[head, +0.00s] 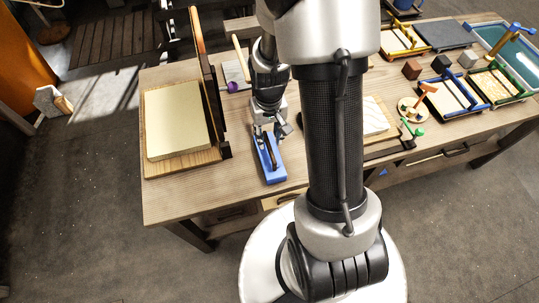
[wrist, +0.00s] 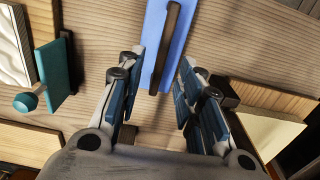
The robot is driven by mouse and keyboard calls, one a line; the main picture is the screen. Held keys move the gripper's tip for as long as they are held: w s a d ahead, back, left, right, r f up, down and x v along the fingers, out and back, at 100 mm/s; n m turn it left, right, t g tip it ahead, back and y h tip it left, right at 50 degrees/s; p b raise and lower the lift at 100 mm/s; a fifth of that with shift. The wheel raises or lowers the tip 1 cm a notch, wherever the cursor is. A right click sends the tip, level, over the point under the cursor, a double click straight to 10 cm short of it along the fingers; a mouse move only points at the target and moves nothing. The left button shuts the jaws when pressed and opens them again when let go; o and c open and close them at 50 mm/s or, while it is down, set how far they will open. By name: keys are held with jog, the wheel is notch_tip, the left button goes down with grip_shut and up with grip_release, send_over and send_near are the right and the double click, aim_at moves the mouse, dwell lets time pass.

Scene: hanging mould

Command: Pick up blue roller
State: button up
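A blue flat-bodied tool (head: 272,172) with a dark bar-like handle lies on the table near its front edge; I cannot make out a roller shape on it. It also shows in the wrist view (wrist: 157,25), where its dark handle lies between and beyond my fingertips. My gripper (head: 273,128) is just above its far end in the head view. In the wrist view my gripper (wrist: 160,78) has its fingers apart with nothing clamped between them. Whether a finger touches the tool is unclear. A blue-ended tool (head: 515,28) rests at the teal tray.
A cream slab on a board (head: 178,122) stands left, beside a tall dark upright board (head: 209,80). A purple knob (head: 233,87) is behind the gripper. My arm hides the table's middle. Framed trays and small blocks crowd the right. In the wrist view, a teal knobbed block (wrist: 52,82) is left.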

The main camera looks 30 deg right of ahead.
aim_at(269, 146)
jog(key=f+b, duration=0.1)
jog(key=f, duration=0.2)
jog(key=f+b, duration=0.1)
jog(key=f, duration=0.1)
jog(key=shift+s+a+f+b, duration=0.2)
jog(key=shift+s+f+b, duration=0.1)
jog(key=shift+s+f, duration=0.1)
jog(key=shift+r, duration=0.15)
grip_shut()
